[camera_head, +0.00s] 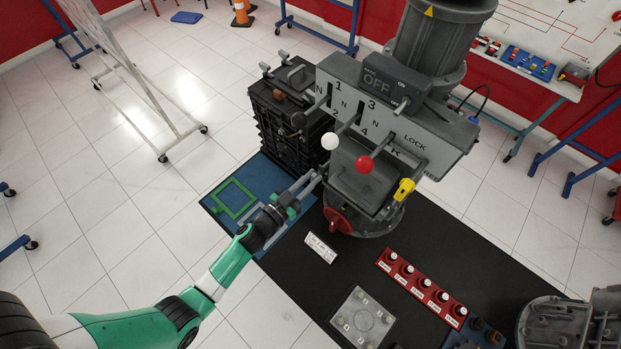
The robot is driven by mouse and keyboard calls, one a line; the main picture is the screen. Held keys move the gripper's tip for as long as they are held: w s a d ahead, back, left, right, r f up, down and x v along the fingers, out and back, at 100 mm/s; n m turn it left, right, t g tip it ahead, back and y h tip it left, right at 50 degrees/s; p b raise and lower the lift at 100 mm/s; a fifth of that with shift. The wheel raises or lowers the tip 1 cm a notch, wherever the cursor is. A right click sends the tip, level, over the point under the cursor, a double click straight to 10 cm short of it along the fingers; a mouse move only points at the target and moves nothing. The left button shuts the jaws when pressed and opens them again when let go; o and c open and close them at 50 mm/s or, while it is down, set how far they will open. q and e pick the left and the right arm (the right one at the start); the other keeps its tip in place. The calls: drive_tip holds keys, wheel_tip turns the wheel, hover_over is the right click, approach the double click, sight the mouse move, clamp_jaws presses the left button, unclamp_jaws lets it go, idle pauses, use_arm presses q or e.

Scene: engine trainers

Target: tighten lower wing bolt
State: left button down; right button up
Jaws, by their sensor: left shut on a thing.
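My left gripper (311,184) reaches in from the lower left. Its fingers are closed at the lower left side of the grey gear-lever unit (352,188), just below the black ribbed block (290,125). The fingers are shut on a small part there, which is the lower wing bolt by its place. The bolt itself is too small and covered by the fingers to make out. My right gripper is not in view.
A red button strip (420,288) and a clear-topped box (362,318) lie on the black mat (300,270).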

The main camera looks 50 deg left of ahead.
use_arm(q)
drive_tip(key=shift+d+f+m+b, duration=0.2)
drive_tip(key=shift+m+b, duration=0.4)
drive_tip(key=shift+m, duration=2.3)
drive_tip(key=shift+d+f+m+b, duration=0.2)
drive_tip(key=shift+m+b, duration=0.45)
drive_tip(key=shift+m, duration=2.25)
drive_tip(key=shift+d+f+m+b, duration=0.2)
drive_tip(key=shift+m+b, duration=0.4)
drive_tip(key=shift+m, duration=2.3)
drive_tip(key=c, duration=0.8)
unclamp_jaws()
drive_tip(key=s+d, duration=0.1)
drive_tip(key=s, duration=1)
drive_tip(key=shift+s+p, duration=0.25)
drive_tip(key=shift+p, duration=0.15)
